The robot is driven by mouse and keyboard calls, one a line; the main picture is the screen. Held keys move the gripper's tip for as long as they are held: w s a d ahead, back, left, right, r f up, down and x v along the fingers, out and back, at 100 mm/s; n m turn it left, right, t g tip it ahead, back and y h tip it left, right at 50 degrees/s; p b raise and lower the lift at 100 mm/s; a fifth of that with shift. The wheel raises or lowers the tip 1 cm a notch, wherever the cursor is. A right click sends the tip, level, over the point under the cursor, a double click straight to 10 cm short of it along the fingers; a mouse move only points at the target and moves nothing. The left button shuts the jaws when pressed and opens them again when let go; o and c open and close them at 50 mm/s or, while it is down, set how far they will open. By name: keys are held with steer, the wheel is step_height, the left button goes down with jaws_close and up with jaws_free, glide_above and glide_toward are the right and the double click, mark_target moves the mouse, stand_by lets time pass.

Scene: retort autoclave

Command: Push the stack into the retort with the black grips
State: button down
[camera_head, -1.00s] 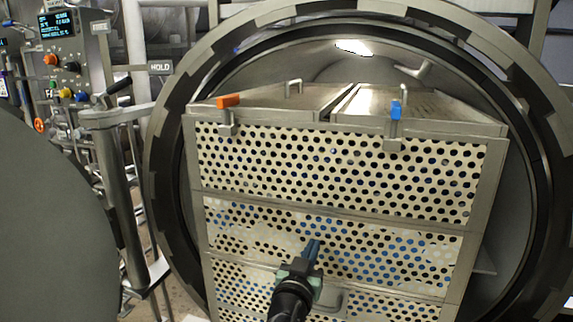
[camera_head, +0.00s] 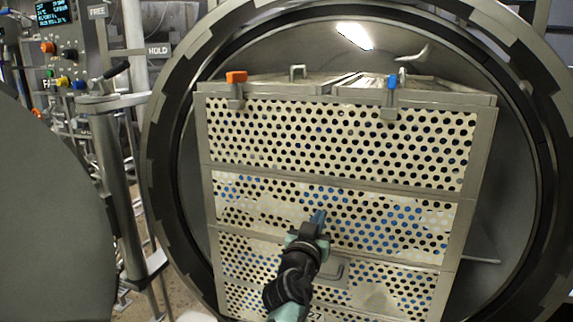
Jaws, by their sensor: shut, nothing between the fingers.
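The stack (camera_head: 337,177) is a tall pile of perforated metal crates standing in the round mouth of the retort (camera_head: 160,160). Its top carries an orange clip (camera_head: 236,77) at left and a blue clip (camera_head: 391,82) at right. My gripper (camera_head: 319,214) is shut and empty, in front of the stack's middle tier; I cannot tell whether its tip touches the face. A grey bar handle (camera_head: 330,270) on the stack sits just below and right of my gripper. I cannot make out any black grips on the stack.
A control panel (camera_head: 62,45) with coloured knobs is at the upper left. A large dark rounded surface (camera_head: 45,200) fills the left edge.

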steer(key=p+v, duration=0.4)
steer(key=v, duration=0.5)
steer(key=shift+w+a+f, duration=0.1)
steer(key=s+r+t+y+p, duration=0.1)
steer(key=s+r+t+p, duration=0.3)
steer(key=r, duration=1.2)
steer(key=s+r+t+p, duration=0.1)
steer(key=s+r+p, duration=0.35)
steer(key=r, duration=1.15)
steer(key=s+a+r+n+t+y+p, duration=0.1)
steer(key=s+a+r+t+y, duration=0.1)
steer(key=s+r, duration=0.7)
steer(key=s+a+r+n+t+y+p, duration=0.1)
steer(key=s+a+r+n+t+y, duration=0.1)
steer(key=s+r, duration=0.8)
steer(key=shift+a+n+t+y, duration=0.15)
steer(key=shift+n+t+y, duration=0.15)
steer(key=shift+t, duration=0.3)
